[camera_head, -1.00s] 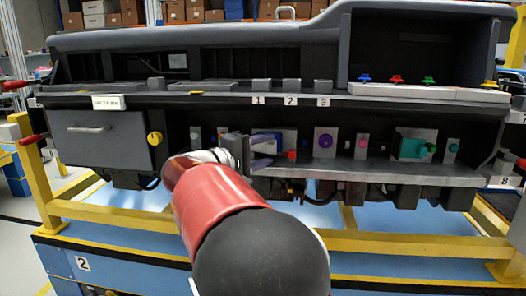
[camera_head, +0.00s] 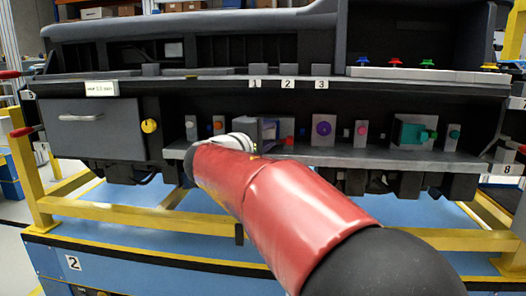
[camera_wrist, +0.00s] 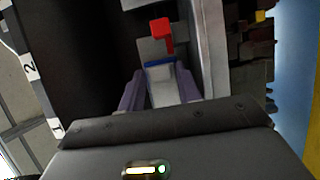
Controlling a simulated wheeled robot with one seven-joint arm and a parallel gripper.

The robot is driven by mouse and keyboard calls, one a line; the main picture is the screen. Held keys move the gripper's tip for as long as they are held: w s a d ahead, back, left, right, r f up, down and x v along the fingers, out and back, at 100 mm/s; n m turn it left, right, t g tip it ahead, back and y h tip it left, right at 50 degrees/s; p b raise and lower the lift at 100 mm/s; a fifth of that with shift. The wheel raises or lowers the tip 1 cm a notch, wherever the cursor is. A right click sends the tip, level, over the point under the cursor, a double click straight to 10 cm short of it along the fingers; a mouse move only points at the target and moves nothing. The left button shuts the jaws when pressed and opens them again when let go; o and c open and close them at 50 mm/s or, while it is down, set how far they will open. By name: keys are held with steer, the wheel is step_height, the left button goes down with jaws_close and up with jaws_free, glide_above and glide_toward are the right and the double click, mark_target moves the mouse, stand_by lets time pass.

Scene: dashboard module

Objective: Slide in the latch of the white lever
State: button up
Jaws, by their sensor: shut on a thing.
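My gripper (camera_wrist: 163,88) has purple fingers on either side of a pale block with a blue edge (camera_wrist: 160,71), and is shut on it. I cannot tell for certain whether this block is the white lever's latch. A red block (camera_wrist: 162,32) on a grey mount stands just beyond the fingertips. In the head view my gripper (camera_head: 270,129) is at the lower shelf of the dashboard, beside the red block (camera_head: 287,141). My arm and hand hide part of the shelf there, and the held piece is not clear in that view.
To the right on the lower shelf are a purple knob (camera_head: 323,128), a pink knob (camera_head: 361,130) and a teal block (camera_head: 414,132). A yellow knob (camera_head: 149,126) and a grey drawer (camera_head: 98,130) are on the left. The dashboard's upper ledge (camera_head: 215,76) runs above my gripper.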

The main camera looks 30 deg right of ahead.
steer(key=shift+n+t, duration=0.3)
steer(key=shift+t, duration=0.1)
steer(key=o, duration=0.8)
steer(key=shift+w, duration=0.1)
steer(key=shift+c, duration=0.2)
steer(key=v, duration=0.7)
steer(key=shift+s+a, duration=0.25)
steer(key=shift+r, duration=0.1)
